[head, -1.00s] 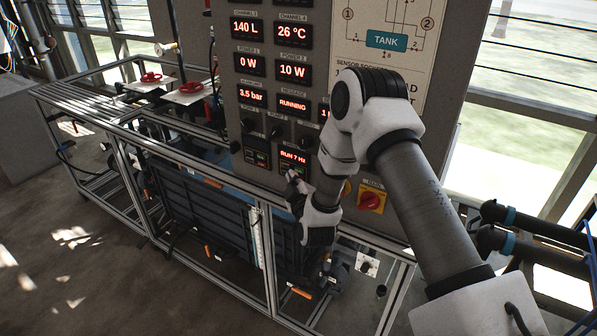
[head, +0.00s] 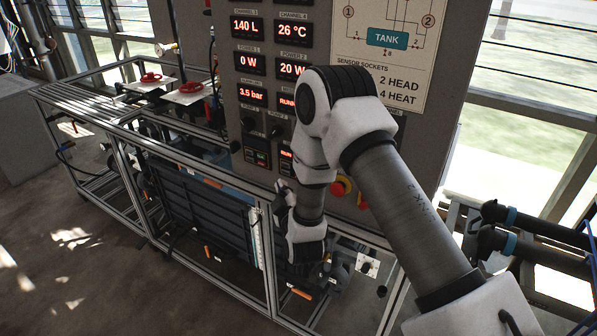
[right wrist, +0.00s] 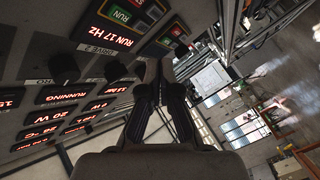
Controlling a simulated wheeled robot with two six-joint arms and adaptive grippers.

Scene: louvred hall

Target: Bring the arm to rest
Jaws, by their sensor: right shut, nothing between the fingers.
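My right arm reaches in from the right in the head view, bent at a white elbow in front of the grey control panel (head: 222,60). Its wrist hangs low before the panel's lower edge. My right gripper (head: 281,186) is small and dark there, beside the panel's lower left part. In the right wrist view the two black fingers of the gripper (right wrist: 155,72) are together with nothing between them. The panel's displays (right wrist: 75,100) fill the left of that view, with one reading RUN 17 Hz. My left gripper is not in view.
An aluminium frame rig (head: 150,140) with a dark ribbed unit (head: 205,210) stands below and left of the panel. A red and yellow main switch (head: 340,187) is partly behind my arm. Red valve handles (head: 150,77) are at the back left. Open floor (head: 70,250) lies front left.

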